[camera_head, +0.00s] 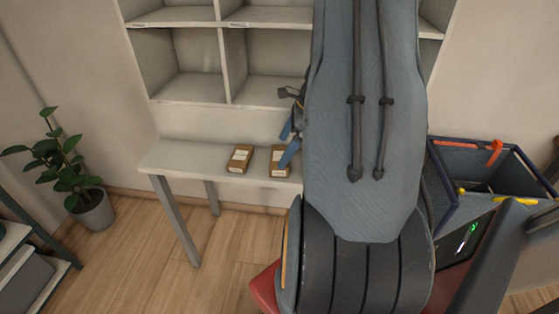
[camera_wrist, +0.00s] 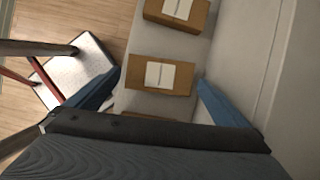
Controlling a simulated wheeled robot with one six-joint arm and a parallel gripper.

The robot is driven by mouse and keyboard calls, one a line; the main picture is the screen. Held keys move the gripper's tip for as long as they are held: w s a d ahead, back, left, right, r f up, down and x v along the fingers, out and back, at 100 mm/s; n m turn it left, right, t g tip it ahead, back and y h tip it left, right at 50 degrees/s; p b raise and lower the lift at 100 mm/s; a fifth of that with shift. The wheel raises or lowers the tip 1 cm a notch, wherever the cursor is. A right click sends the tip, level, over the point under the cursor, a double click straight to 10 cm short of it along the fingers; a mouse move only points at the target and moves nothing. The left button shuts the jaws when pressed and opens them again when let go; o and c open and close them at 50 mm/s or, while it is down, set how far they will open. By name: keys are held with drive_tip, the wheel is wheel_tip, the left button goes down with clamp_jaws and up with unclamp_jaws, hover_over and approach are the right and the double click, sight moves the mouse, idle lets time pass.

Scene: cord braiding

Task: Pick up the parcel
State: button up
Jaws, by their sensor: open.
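Brown box parcels with pale labels lie in a row on a white bench (camera_head: 170,158). In the head view, one parcel (camera_head: 240,158) lies to the left and another (camera_head: 279,160) lies by my gripper (camera_head: 288,143). In the wrist view, my gripper (camera_wrist: 159,80) is open, its blue fingers apart, with a parcel (camera_wrist: 160,77) showing between them. I cannot tell how far above it the fingers are. A second parcel (camera_wrist: 178,10) is at the top edge, and a sliver of a third (camera_wrist: 135,115) shows above the dark gripper body, which hides the rest.
A white cubby shelf (camera_head: 228,65) stands behind the bench. A dark open bin (camera_head: 470,215) with red and yellow items is at the right. A potted plant (camera_head: 93,208) stands at the left. Wooden floor (camera_head: 130,245) is clear in front of the bench.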

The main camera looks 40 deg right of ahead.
sight(279, 156)
drive_tip(key=shift+p+x, duration=0.4)
drive_tip(key=shift+x, duration=2.2)
drive_tip(key=c, duration=0.7)
drive_tip(key=shift+r, duration=0.1)
drive_tip(key=shift+c, duration=0.2)
